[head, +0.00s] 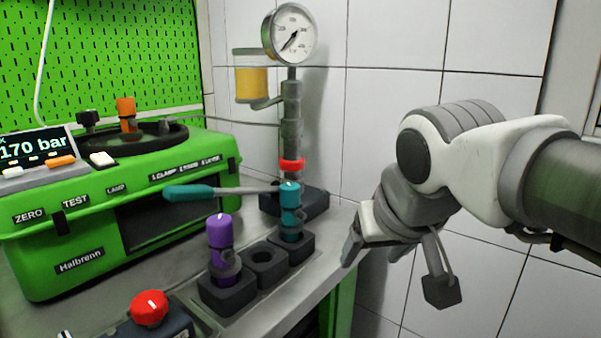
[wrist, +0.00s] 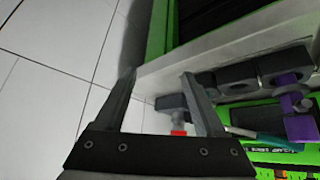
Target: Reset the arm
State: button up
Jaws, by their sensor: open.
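My gripper (head: 372,250) hangs at the right in the head view, its fingers pointing down, beside the right end of the bench and apart from everything on it. In the wrist view my gripper (wrist: 158,76) shows two fingers spread apart with nothing held between them. Past the fingers are the bench edge (wrist: 210,52) and white tiles. The far finger is partly hidden in the head view.
A gauge (head: 290,33) tops a vertical pipe with a red ring (head: 292,164). A teal-handled lever (head: 190,192), a teal part (head: 290,222) and a purple part (head: 219,232) stand left of my gripper. The green tester (head: 60,230) reads 170 bar. A tiled wall (head: 400,40) is behind.

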jog(key=s+d+f+m+g+p, duration=0.1)
jog(key=s+d+f, duration=0.3)
jog(key=s+f, duration=0.55)
notch_tip(320, 180, up, 28)
jog(key=p, duration=2.7)
jog(key=shift+h+p, duration=0.3)
jog(key=c, duration=0.3)
jog(key=shift+c, duration=0.3)
jog(key=shift+a, duration=0.1)
